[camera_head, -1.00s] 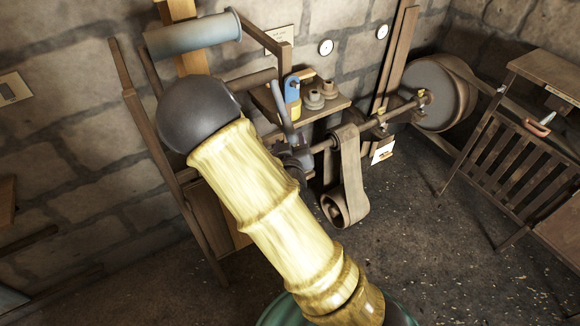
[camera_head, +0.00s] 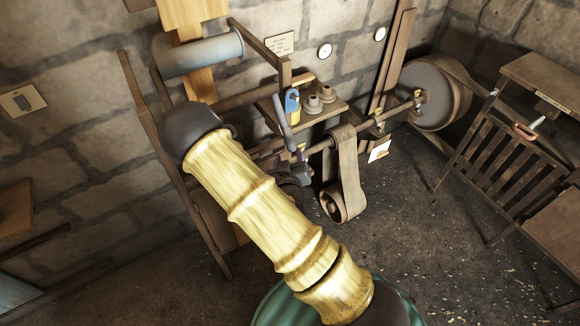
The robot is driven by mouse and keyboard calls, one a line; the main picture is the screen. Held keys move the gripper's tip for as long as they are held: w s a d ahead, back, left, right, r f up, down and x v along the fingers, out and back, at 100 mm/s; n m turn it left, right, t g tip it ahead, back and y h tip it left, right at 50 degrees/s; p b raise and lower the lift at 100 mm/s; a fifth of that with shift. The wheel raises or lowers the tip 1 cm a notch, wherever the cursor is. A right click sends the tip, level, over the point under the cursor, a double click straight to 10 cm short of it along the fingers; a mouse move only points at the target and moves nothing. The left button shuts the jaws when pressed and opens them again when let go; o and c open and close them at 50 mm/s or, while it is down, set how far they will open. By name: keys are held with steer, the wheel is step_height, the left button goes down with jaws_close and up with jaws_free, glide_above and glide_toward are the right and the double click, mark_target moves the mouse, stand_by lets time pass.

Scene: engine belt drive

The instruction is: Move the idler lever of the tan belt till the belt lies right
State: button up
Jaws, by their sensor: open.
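A broad tan-brown belt (camera_head: 348,172) hangs in a loop from the overhead shaft (camera_head: 376,120) down around a small low pulley (camera_head: 332,205). A dark grey-blue lever (camera_head: 283,122) stands tilted left of the belt, near a blue piece (camera_head: 292,102). I cannot tell for sure whether it is the idler lever. Dark and purplish parts at its foot (camera_head: 299,152) are too small to make out. My yellow arm crosses the middle of the view and covers what lies behind it. I cannot make out my gripper; the arm may hide it.
A large wheel (camera_head: 425,92) with another belt stands at the back right. A slatted wooden stand (camera_head: 515,160) is at the right. A grey roller (camera_head: 200,53) on a wooden frame is at the upper left. The floor right of the hanging belt is open.

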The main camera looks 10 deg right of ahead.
steer(key=p+v, duration=0.7)
stand_by(0.3)
steer(key=shift+w+d+f, duration=0.1)
steer(key=shift+d+f, duration=0.05)
stand_by(0.3)
